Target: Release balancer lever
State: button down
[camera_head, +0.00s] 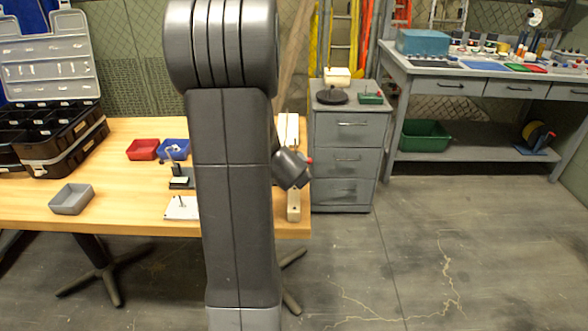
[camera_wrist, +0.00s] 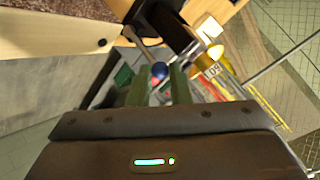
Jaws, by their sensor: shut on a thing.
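My gripper (camera_wrist: 158,84) shows in the wrist view with two green fingers close together. A small round dark blue knob (camera_wrist: 160,69), with some red by it, sits between the fingertips, and the jaws are shut on it. A thin grey rod (camera_wrist: 139,44) runs from near the knob toward the upper left, and I take these to be the balancer lever. A black block (camera_wrist: 172,24) is just beyond. In the head view my arm hides most of the lever area; a small red spot (camera_head: 310,160) shows beside my wrist at the table's right end.
The wooden table (camera_head: 130,205) holds a grey tray (camera_head: 72,199), a red bin (camera_head: 143,149), a blue bin (camera_head: 174,148) and a black case (camera_head: 50,140). A pale long block (camera_head: 294,203) lies along its right edge. A grey drawer cabinet (camera_head: 345,158) stands behind; floor is clear at right.

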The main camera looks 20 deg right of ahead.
jog(key=shift+f, duration=0.1)
jog(key=c, duration=1.3)
grip_release()
jog(key=shift+c, duration=0.2)
jog(key=p+v, duration=0.6)
jog(key=v, duration=0.8)
jog(key=shift+d, duration=0.1)
